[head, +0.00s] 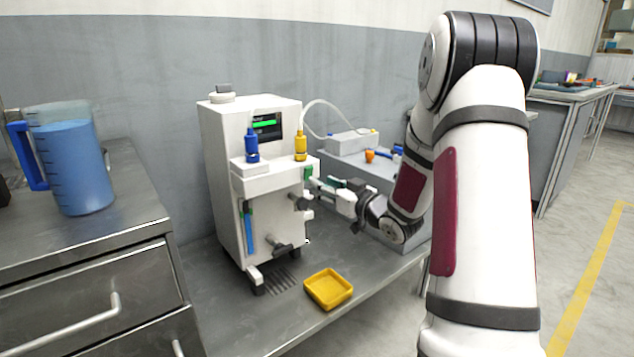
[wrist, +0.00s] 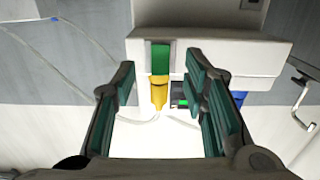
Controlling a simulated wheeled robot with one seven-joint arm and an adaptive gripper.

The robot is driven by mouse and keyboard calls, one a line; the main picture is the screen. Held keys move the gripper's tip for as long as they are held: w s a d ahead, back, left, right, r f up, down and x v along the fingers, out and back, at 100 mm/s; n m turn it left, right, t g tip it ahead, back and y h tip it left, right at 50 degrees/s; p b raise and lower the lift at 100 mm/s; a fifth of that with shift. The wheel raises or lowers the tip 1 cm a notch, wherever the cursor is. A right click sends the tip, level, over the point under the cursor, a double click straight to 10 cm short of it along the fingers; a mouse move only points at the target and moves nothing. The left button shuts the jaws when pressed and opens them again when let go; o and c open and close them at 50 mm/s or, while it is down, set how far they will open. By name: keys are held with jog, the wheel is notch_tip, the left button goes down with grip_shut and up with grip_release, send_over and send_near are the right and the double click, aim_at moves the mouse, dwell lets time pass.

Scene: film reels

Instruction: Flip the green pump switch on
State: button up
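In the wrist view the green switch (wrist: 161,55) shows between and just beyond my two fingers. My gripper (wrist: 160,76) is open and empty, its teal-padded fingers either side of the switch. In the head view my gripper (head: 325,186) reaches in from the right. Contact with the switch cannot be told.
A yellow tray (head: 328,289) lies on the bench in front of the machine. A blue jug (head: 78,165) stands on the drawer cabinet at left. A grey box (head: 352,142) with a tube stands behind my gripper. Black knobs project from the machine's front.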

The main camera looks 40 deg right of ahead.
jog(key=s, duration=0.7)
jog(key=shift+s, duration=0.25)
jog(key=shift+d+r, duration=0.1)
jog(key=shift+w, duration=0.1)
jog(key=s+a+r+m+g+h, duration=0.2)
jog(key=s+a+r+g+h, duration=0.25)
jog(key=s+a+g, duration=0.4)
jog(key=s+a+n+g+y+p, duration=0.15)
jog(key=s+a+g, duration=0.25)
jog(key=s+a, duration=0.75)
jog(key=s+a+g+y, duration=0.2)
jog(key=s+a+g, duration=0.4)
jog(key=s, duration=1)
notch_tip(320, 180, up, 39)
jog(key=a+t+p, duration=0.1)
jog(key=t+p, duration=0.4)
jog(key=p, duration=3.3)
jog(key=shift+a, duration=0.2)
